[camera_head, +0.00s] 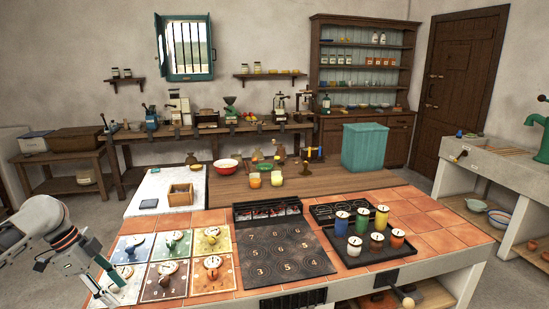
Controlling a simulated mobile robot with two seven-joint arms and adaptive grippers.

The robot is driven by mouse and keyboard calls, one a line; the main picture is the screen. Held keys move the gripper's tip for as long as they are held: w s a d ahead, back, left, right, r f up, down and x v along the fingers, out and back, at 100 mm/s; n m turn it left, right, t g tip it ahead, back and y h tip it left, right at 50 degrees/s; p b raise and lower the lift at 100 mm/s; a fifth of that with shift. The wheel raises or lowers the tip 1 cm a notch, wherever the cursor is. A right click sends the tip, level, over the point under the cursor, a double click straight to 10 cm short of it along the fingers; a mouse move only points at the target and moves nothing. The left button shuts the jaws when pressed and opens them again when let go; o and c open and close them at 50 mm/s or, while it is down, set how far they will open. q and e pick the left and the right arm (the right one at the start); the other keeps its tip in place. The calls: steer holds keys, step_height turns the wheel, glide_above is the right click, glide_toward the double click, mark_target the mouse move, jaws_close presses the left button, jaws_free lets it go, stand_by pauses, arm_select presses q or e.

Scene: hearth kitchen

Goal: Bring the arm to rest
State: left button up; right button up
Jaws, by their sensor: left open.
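My left arm (38,226), white with orange bands, comes in at the lower left. My left gripper (108,283) points down by the front left edge of the tiled counter, next to the coloured square tiles with round knobs. It is open, with nothing seen between its fingers; the fingertips are small and partly hard to make out. My right gripper is not in view.
A teal bin (365,147) stands behind. Floor shows left of the counter.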

arm_select(q)
steer(key=s+d+f+n+t, duration=0.2)
steer(key=s+d+f+n, duration=0.15)
steer(key=d+f, duration=0.8)
steer(key=s+d+f+n+t, duration=0.2)
steer(key=s+d+f, duration=0.2)
steer(key=d+f, duration=0.7)
steer(key=s+a+f+n+t+y, duration=0.1)
steer(key=s+f+n+t, duration=0.1)
steer(key=s, duration=0.6)
steer(key=s+a+f+n+t+y, duration=0.1)
steer(key=s+f+n+t, duration=0.1)
steer(key=s, duration=0.7)
steer(key=shift+a+n+t, duration=0.2)
steer(key=shift+n+t, duration=0.5)
steer(key=shift+n, duration=0.25)
steer(key=shift+f, duration=0.1)
